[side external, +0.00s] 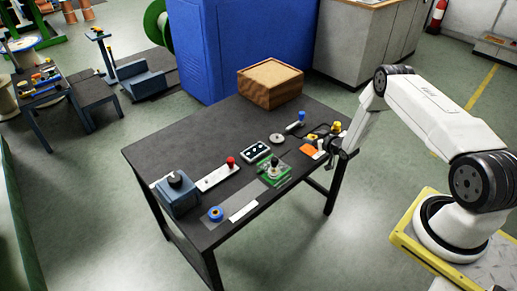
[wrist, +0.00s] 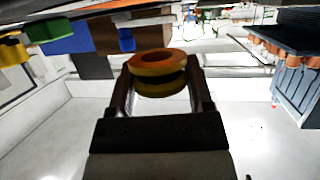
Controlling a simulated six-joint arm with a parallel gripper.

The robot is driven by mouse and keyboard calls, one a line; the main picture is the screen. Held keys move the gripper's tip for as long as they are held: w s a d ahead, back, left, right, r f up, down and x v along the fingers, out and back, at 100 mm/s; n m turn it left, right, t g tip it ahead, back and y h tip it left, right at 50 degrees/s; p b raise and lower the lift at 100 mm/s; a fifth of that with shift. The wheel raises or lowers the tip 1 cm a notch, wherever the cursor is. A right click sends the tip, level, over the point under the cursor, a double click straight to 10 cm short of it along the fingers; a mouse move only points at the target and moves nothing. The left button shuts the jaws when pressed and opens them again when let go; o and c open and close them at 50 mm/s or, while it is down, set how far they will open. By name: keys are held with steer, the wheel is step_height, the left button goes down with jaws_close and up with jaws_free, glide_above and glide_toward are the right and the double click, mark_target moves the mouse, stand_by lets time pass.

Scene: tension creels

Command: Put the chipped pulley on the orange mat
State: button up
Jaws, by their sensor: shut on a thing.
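My gripper (wrist: 158,85) is shut on a yellow-orange grooved pulley (wrist: 158,73), which sits between the two fingertips in the wrist view. I cannot make out a chip on its rim. In the side view my gripper (side external: 333,151) is at the right end of the dark table, low by its edge.
On the dark table (side external: 160,148) stand a wooden box (side external: 270,84), a blue-grey block (side external: 177,195), a green board (side external: 273,170), a red-knobbed plate (side external: 217,175), a blue ring (side external: 215,213) and a pale disc (side external: 277,139). The table's left back part is clear.

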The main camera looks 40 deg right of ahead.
mark_target(311, 149)
steer(key=shift+w+f, duration=0.15)
steer(key=shift+w+d+f, duration=0.1)
steer(key=shift+f, duration=1.55)
steer(key=shift+f, duration=0.15)
steer(key=o, duration=1.3)
steer(key=shift+c, duration=0.2)
steer(key=shift+r, duration=0.2)
steer(key=v, duration=1.2)
